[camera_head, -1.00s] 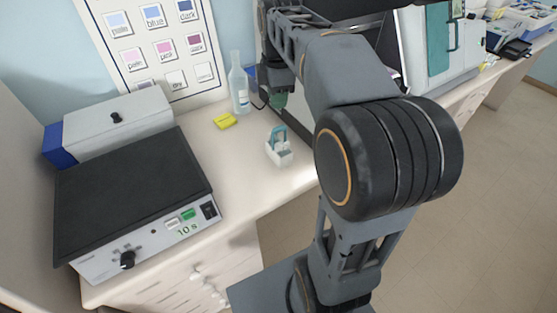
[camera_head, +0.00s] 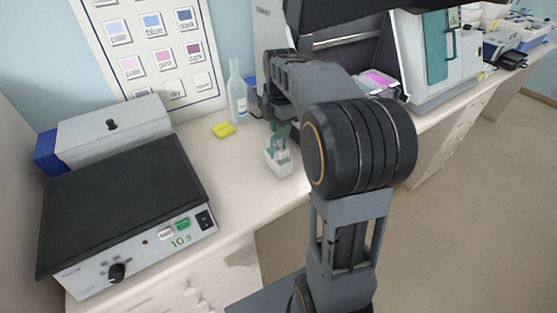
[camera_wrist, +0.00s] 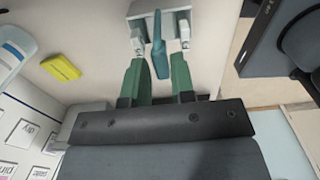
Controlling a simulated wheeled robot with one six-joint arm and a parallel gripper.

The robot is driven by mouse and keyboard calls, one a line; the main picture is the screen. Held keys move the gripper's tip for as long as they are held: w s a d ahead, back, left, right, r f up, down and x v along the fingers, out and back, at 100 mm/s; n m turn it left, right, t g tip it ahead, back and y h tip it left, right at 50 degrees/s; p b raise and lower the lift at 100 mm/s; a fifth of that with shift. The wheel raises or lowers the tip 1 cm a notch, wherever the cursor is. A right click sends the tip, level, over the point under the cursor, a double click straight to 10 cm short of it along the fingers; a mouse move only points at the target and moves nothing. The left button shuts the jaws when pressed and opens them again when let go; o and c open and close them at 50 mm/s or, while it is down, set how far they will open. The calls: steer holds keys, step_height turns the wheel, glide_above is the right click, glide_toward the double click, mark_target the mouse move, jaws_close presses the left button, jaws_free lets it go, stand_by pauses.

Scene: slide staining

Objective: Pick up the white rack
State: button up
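The white rack (camera_head: 279,163) stands on the counter near its front edge, with a teal handle rising from it. In the wrist view the white rack (camera_wrist: 141,27) is at the top, its teal handle (camera_wrist: 160,52) pointing toward my gripper. My gripper (camera_wrist: 160,62) has two green fingers, spread apart, with the handle's end between their tips. In the head view my gripper (camera_head: 281,129) is just above the rack, partly hiding the handle.
A yellow block (camera_head: 223,130) and a clear bottle (camera_head: 237,92) stand behind the rack. A black-topped heater (camera_head: 125,205) is at the left, with a grey box (camera_head: 113,130) behind it. A slide machine (camera_head: 447,62) is at the right. The counter left of the rack is clear.

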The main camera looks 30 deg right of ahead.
glide_above(272, 160)
steer(key=d, duration=0.3)
steer(key=shift+w+f, duration=0.2)
steer(key=shift+f, duration=1.05)
steer(key=shift+w+f, duration=0.15)
steer(key=shift+f, duration=1.1)
jaws_close()
